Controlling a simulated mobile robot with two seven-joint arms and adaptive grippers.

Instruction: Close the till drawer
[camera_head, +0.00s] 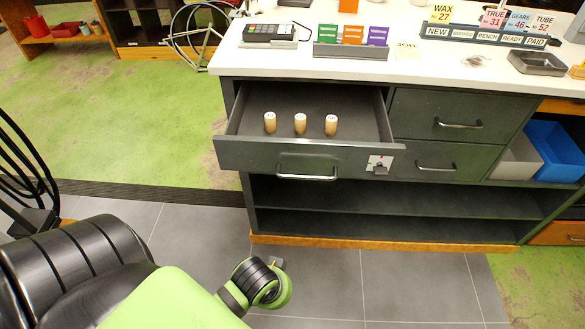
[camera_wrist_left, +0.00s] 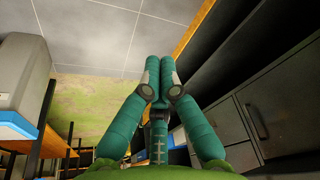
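The till drawer (camera_head: 260,152) is pulled out of the dark grey cabinet, under the left part of the white counter, in the head view. Its front has a silver bar handle (camera_head: 307,174) and a white lock plate (camera_head: 380,164). Three small wooden pegs with pale tops (camera_head: 300,124) stand upright inside. My left arm reaches in from the lower left, its far joint below and in front of the drawer. In the left wrist view my left gripper (camera_wrist_left: 159,65) has its teal fingers together, with nothing seen between them. My right gripper is in neither view.
Two shut drawers (camera_head: 458,113) are right of the open one. Open shelves (camera_head: 390,195) lie below. A card terminal (camera_head: 270,34), colored cards and price signs stand on the counter. A blue bin (camera_head: 556,150) is at the right. The grey tile floor ahead is clear.

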